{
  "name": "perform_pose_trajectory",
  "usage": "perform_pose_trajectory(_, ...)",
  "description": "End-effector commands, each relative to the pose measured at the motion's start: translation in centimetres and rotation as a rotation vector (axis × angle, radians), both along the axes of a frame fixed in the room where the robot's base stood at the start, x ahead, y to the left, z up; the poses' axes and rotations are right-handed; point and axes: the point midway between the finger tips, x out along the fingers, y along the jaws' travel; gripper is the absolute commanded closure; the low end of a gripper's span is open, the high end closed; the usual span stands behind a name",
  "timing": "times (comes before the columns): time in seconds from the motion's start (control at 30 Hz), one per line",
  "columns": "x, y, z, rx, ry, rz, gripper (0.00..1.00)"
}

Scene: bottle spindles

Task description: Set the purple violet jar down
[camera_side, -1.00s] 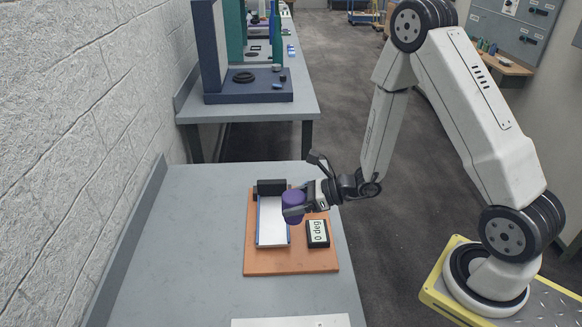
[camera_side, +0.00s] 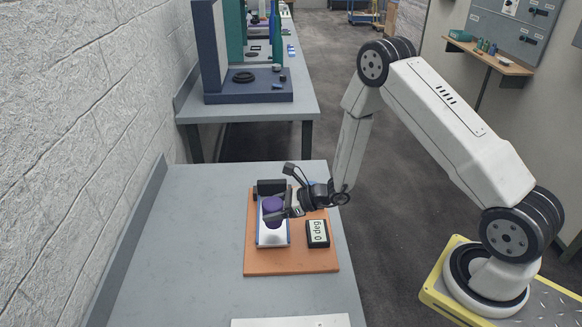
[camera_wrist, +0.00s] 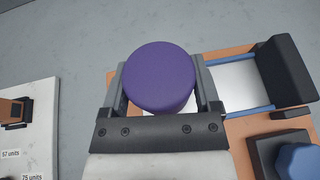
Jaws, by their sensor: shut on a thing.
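The purple violet jar (camera_side: 272,207) is a short dark-purple cylinder, upright between the fingers of my gripper (camera_side: 279,208). In the wrist view the round purple top of the jar (camera_wrist: 159,78) fills the space between the two fingers of my gripper (camera_wrist: 160,85). The jar is over the white plate with blue side rails (camera_side: 272,237) on the orange-brown board. I cannot tell whether the jar's base touches the plate.
A black block (camera_side: 271,187) stands at the plate's far end. The grey table (camera_side: 190,250) is clear to the left.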

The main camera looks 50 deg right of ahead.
Motion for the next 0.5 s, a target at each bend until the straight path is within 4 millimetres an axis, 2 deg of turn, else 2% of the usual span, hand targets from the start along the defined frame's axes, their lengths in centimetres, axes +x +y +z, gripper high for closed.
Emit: perform_pose_trajectory(0.5,0.5,0.0,-3.5,0.002,0.0,0.001,0.92)
